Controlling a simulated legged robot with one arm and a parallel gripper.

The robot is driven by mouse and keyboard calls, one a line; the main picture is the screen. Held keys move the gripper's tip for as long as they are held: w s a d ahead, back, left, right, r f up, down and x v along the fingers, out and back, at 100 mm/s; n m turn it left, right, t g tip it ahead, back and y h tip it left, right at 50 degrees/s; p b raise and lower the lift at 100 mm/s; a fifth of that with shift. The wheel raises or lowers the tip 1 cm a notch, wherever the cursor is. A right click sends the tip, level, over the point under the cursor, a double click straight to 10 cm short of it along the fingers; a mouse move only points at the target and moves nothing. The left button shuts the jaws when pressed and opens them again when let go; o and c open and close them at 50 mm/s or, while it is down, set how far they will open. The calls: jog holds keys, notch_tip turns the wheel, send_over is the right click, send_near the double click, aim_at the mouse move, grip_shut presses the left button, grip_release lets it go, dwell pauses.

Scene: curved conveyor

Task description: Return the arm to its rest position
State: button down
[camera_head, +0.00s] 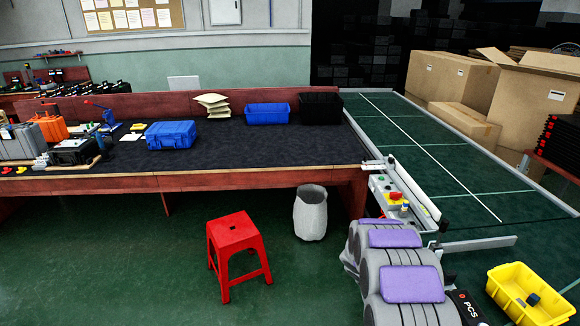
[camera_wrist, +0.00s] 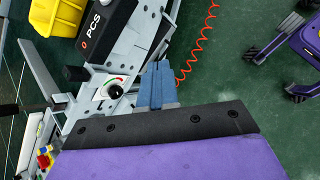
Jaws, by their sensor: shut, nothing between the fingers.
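My gripper (camera_wrist: 158,87) shows in the wrist view as two blue-grey fingers lying together beyond a dark band and a purple cover. It is shut and holds nothing. Below the fingers in that view are green floor and the grey edge of a machine with a dial (camera_wrist: 115,91). In the head view a grey, rounded form with purple pads, which looks like my arm, rises at the lower right beside the conveyor. The fingers cannot be made out there.
A green conveyor (camera_head: 425,156) runs at the right, with a yellow crate (camera_head: 503,298) near its front end. A long workbench (camera_head: 250,147) stands left of it. A red stool (camera_head: 235,232) and a grey bin (camera_head: 311,214) stand before the bench. An orange coiled cable (camera_wrist: 205,42) hangs near the fingers.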

jog(key=s+a+r+m+y, duration=0.25)
jog(key=s+a+r, duration=0.25)
jog(key=s+r, duration=0.35)
jog(key=s+a+r+m+y, duration=0.2)
jog(key=s+a+r+m, duration=0.25)
jog(key=s+r, duration=0.35)
jog(key=s+a+r+m+y, duration=0.1)
jog(key=s+a+r+y, duration=0.1)
jog(key=s+a, duration=0.4)
jog(key=s+a+r+m+y, duration=0.1)
jog(key=s+a+r, duration=0.4)
jog(key=s, duration=0.6)
jog(key=shift+s+a+y, duration=0.35)
jog(key=shift+a+y, duration=0.05)
jog(key=shift+y, duration=0.15)
jog(key=shift+a, duration=0.15)
